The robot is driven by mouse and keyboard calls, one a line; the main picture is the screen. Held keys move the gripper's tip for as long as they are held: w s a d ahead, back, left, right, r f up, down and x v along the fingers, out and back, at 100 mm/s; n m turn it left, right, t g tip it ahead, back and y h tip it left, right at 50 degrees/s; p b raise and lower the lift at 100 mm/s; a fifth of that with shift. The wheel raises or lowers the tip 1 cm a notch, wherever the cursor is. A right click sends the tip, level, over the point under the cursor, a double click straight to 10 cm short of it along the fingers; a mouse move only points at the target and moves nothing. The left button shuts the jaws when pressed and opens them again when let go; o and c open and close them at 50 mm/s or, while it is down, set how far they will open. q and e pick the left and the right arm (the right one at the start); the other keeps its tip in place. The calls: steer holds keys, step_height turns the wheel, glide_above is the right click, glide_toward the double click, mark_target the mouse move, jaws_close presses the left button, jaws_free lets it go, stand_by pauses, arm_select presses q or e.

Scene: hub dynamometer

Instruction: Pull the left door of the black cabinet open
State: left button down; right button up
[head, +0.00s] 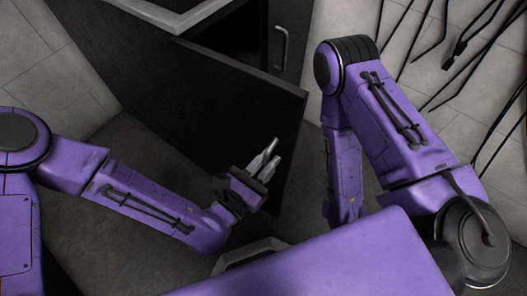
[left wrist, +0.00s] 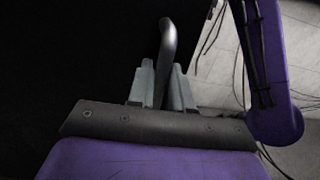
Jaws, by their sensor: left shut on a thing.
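The black cabinet (head: 195,8) stands at the top of the head view. Its left door (head: 200,95) is swung well out toward me, with a dark gap to the inside behind its top edge. My left gripper (head: 268,160) is at the door's front face near its free edge. In the left wrist view, the door's grey bar handle (left wrist: 169,45) rises between the two fingers of this gripper (left wrist: 162,88), which is shut on it. My right arm hangs at the right, but its gripper does not show.
The right door (head: 291,30), with its own bar handle (head: 281,48), looks closed. Black cables (head: 455,50) hang on the grey wall at the right. Dark floor lies below the open door.

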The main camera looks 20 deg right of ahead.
arm_select(q)
steer(key=shift+a, duration=0.25)
steer(key=c, duration=1.2)
jaws_free()
steer(key=p+v, duration=0.2)
steer(key=v, duration=0.8)
steer(key=shift+s+a, duration=0.2)
steer(key=shift+a, duration=0.05)
